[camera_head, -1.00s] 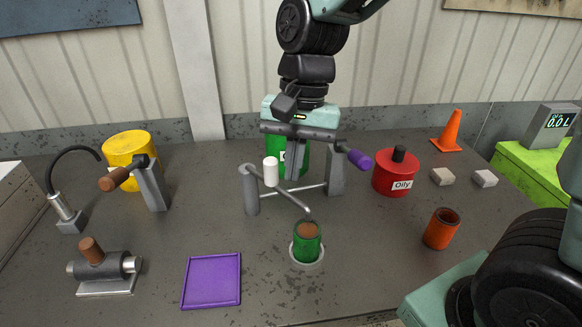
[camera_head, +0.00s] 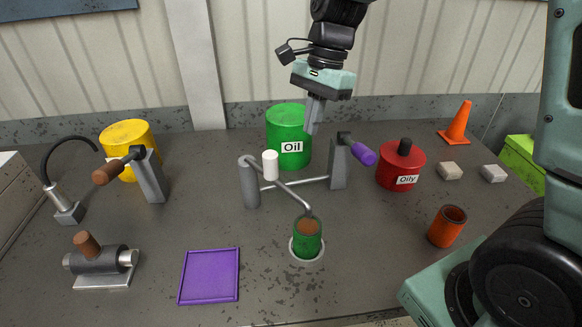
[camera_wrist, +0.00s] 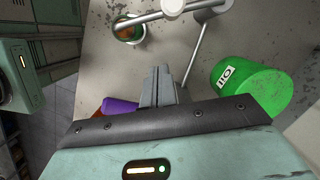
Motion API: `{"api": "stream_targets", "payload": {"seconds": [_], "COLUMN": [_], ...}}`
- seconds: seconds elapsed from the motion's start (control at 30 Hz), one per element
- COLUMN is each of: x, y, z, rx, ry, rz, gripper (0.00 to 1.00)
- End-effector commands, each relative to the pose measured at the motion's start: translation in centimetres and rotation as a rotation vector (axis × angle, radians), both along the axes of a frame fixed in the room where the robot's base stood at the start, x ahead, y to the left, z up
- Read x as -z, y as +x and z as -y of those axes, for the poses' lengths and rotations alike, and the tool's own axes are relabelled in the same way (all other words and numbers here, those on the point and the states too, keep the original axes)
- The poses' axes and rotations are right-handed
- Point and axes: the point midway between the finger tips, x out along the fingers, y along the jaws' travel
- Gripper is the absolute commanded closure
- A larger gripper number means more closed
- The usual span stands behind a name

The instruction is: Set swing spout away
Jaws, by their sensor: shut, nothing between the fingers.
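The swing spout (camera_head: 285,188) is a thin grey pipe on a grey post (camera_head: 249,184), with a white knob (camera_head: 270,165) standing on it. Its tip hangs over a green cup (camera_head: 307,240) with brown contents, which sits in a pale ring on the bench. In the wrist view the spout (camera_wrist: 150,17) crosses over the cup (camera_wrist: 129,30) at the top. My gripper (camera_head: 311,130) is shut and empty, raised behind and right of the spout, between the green Oil drum (camera_head: 290,135) and the purple-handled post. The wrist view shows the closed fingers (camera_wrist: 160,80) apart from the spout.
A grey post with a purple handle (camera_head: 362,153) stands right of the spout, joined by a crossbar. A red Oily can (camera_head: 402,165) and orange cup (camera_head: 447,227) are at right. A purple tray (camera_head: 209,276) lies front left. A brown-handled post (camera_head: 150,175) stands at left.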

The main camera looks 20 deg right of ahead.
Motion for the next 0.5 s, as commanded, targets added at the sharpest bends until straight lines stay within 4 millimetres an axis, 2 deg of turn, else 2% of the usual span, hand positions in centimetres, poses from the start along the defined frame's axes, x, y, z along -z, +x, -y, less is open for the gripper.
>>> {"api": "stream_targets", "payload": {"seconds": [0.4, 0.5], "x": [8.1, 8.3], "y": [-0.8, -1.3], "z": [-1.9, -3.5], "rx": [-0.001, -0.006], "ry": [-0.002, 0.000], "rz": [-0.006, -0.003], "gripper": [1.00, 1.00]}}
